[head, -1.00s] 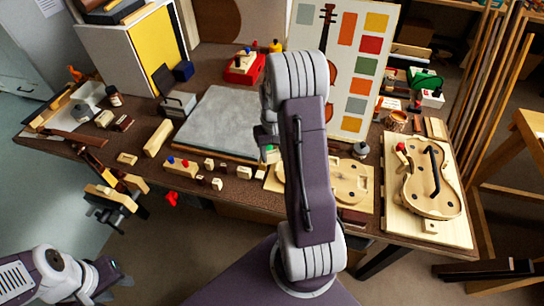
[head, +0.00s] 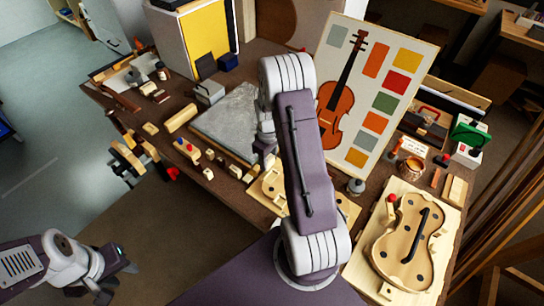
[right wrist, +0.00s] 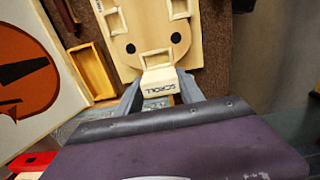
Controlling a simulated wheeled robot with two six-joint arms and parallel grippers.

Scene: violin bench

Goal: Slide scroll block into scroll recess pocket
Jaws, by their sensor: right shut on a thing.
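The cream scroll block (right wrist: 160,84), lettered SCROLL, is between the fingers of my right gripper (right wrist: 160,97) in the right wrist view. The gripper is shut on it. Just beyond it is a pale wooden form (right wrist: 140,22) with square pockets and two black dots. A pocket (right wrist: 157,58) at the form's near end borders the block in the picture; I cannot tell whether they touch. In the head view my right arm hides the block and part of the pale form (head: 268,192). My left gripper (head: 122,282) is off the bench at lower left; its jaws are unclear.
A violin picture board (head: 370,85) stands behind my right arm. A grey slab (head: 230,120) and several small blocks lie to the left. A violin body (head: 410,240) on a board is at right. A wooden tray (right wrist: 92,70) shows in the right wrist view.

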